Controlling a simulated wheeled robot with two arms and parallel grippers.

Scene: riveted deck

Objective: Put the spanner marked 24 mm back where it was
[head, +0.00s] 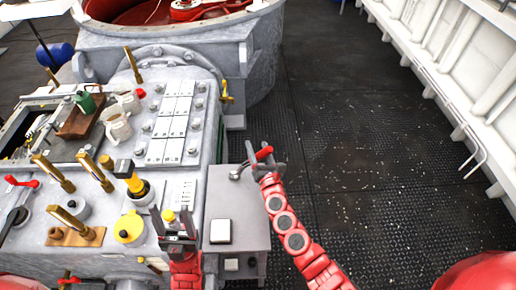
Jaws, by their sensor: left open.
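A small spanner (238,174) with a grey ring end and a red part is at my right gripper (264,155), above the back edge of a small grey side table. My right gripper appears shut on it, with the ring end sticking out to the left. Its size mark cannot be read. My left gripper (173,217) is open and empty, fingers up, in front of the console near the yellow round cap. A grey console (205,85) carries rows of white plates (170,118) with bolts; their marks are too small to read.
The side table (252,205) holds a pale square block (220,231). Brass levers (75,225), a yellow cap (129,227), mugs (118,128) and a green item (86,103) crowd the console. A large drum (262,60) stands behind. The deck (370,150) to the right is clear.

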